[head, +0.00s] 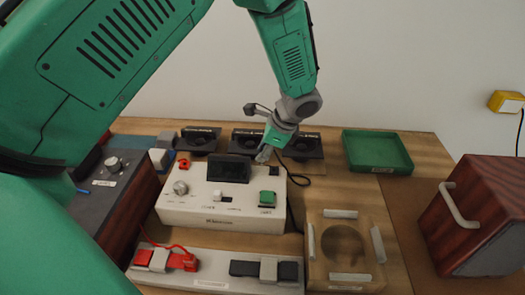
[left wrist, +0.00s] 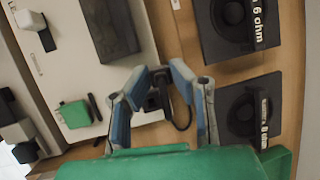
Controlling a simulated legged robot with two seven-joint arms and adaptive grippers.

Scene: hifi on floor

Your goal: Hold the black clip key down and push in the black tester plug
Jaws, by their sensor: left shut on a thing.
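My left gripper (head: 264,154) reaches down at the back edge of the white tester box (head: 225,218). In the left wrist view my left gripper (left wrist: 158,76) is shut on the black tester plug (left wrist: 157,97), whose black cable curls to the right. The plug is beside the tester's edge; whether it touches a socket I cannot tell. The black clip (head: 289,271), with a grey middle part, sits on the white strip in front. Nothing is pressing it in view. It also shows at the lower left of the left wrist view (left wrist: 24,152). My right gripper is not in view.
Several black speakers (head: 200,138) stand along the back. A green tray (head: 376,150) is at the back right. A wooden fixture (head: 317,262) lies right of the tester, and a red clip (head: 183,262) is front left. A wooden cabinet (head: 485,215) stands far right.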

